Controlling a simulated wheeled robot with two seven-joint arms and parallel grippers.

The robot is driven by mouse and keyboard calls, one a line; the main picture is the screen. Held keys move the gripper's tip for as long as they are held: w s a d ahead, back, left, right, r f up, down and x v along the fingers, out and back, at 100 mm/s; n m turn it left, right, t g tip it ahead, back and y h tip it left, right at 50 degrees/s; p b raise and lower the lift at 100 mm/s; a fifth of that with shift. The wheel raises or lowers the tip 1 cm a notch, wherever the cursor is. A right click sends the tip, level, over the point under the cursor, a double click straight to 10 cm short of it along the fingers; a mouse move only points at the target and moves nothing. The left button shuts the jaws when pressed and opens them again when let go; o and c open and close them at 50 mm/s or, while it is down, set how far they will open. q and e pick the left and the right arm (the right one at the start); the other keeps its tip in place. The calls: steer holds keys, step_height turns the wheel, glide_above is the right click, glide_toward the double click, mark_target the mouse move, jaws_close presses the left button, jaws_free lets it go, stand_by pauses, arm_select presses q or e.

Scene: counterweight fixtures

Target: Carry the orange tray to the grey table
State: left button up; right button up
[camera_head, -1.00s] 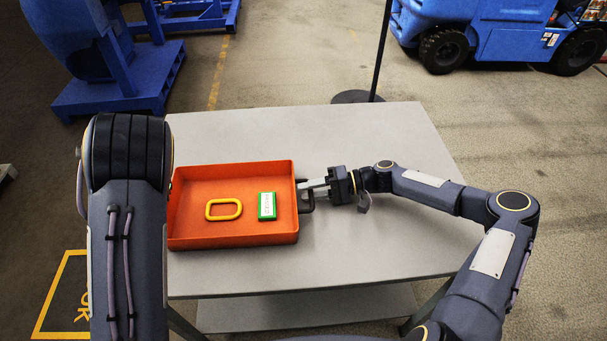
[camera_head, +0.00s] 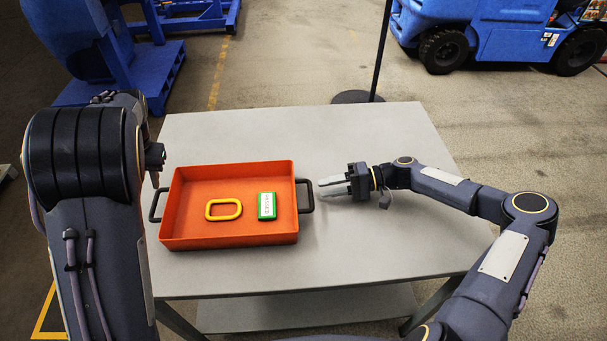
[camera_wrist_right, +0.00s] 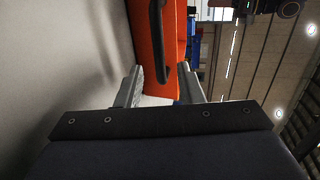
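The orange tray (camera_head: 230,240) rests flat on the grey table (camera_head: 370,250). It holds a yellow ring (camera_head: 223,218) and a green-and-white box (camera_head: 267,206). Its black right handle (camera_head: 306,196) and left handle (camera_head: 155,206) are both free. My right gripper (camera_head: 330,187) is open and empty, a short gap to the right of the right handle. In the right wrist view its fingers (camera_wrist_right: 160,90) are spread, with the handle (camera_wrist_right: 158,45) beyond them. My left gripper (camera_head: 155,178) is beside the tray's left end, mostly hidden by my arm, so its opening is unclear.
The table is bare behind, in front and to the right of the tray. A dark pole on a round base (camera_head: 358,97) stands behind the table. A blue vehicle (camera_head: 500,35) is at the back right, and blue machinery (camera_head: 110,60) is at the back left.

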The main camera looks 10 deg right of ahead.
steer(key=d, duration=0.3)
steer(key=d+r, duration=0.1)
steer(key=d, duration=0.2)
steer(key=shift+s+d+r, duration=0.15)
steer(key=shift+s+d, duration=0.05)
steer(key=shift+d, duration=0.1)
